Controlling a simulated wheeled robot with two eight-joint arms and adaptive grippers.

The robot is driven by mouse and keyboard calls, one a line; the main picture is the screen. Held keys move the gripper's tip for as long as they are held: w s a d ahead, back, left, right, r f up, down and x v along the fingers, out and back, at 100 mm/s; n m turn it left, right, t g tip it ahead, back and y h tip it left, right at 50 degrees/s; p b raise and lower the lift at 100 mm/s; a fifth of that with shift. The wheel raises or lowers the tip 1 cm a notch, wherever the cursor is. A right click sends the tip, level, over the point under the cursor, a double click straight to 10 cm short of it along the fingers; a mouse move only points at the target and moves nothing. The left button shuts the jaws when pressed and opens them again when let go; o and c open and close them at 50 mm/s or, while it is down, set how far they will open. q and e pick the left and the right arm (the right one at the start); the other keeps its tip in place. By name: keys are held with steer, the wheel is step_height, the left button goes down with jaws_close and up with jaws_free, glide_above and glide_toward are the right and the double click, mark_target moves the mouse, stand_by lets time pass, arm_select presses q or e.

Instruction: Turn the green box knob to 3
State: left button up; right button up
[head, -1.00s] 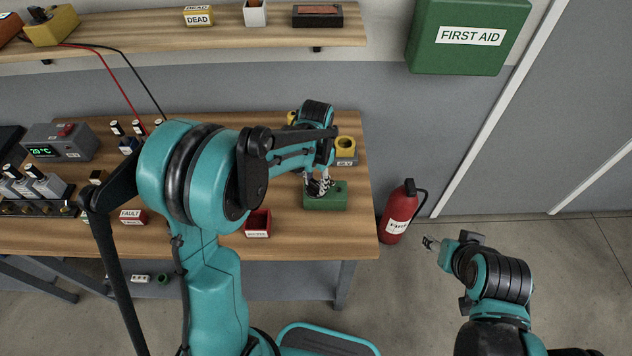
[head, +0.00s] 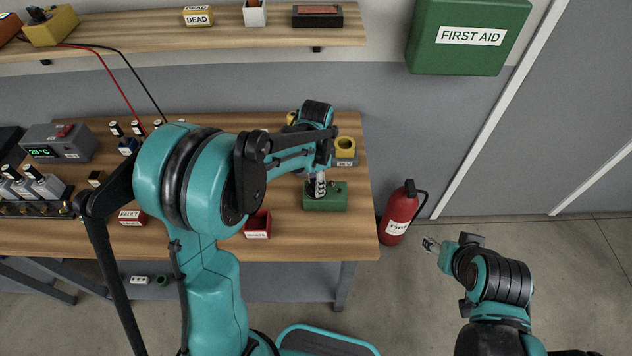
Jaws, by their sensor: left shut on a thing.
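The green box (head: 326,204) sits on the right part of the wooden bench, near its right edge. My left gripper (head: 318,190) points down at the top of the box from above and is shut on the knob there. The knob itself and its scale are hidden by the gripper, so I cannot read its setting. A small part stands on the box's top just right of the fingers. My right gripper (head: 431,245) hangs over the floor right of the bench, away from the box; its fingers look a little apart with nothing between them.
A grey block with a yellow ring (head: 345,148) stands behind the green box. A fire extinguisher (head: 400,213) stands right of the bench. A shelf (head: 220,36) and a first aid cabinet (head: 470,50) are on the wall.

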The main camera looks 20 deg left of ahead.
arm_select(q)
steer(key=o, duration=1.2)
steer(key=shift+c, duration=0.2)
step_height(320, 180, up, 12)
steer(key=s+a+f+n+t+b, duration=0.1)
steer(key=s+f+n+t+b, duration=0.1)
steer(key=s+n, duration=0.3)
steer(key=s+a+f+n+t+b, duration=0.1)
steer(key=s+f+n+t+b, duration=0.2)
steer(key=s, duration=0.8)
steer(key=n+t, duration=0.2)
steer(key=shift+s+a+f+n, duration=0.25)
steer(key=shift+s+a+n, duration=0.1)
steer(key=shift+s+n, duration=0.05)
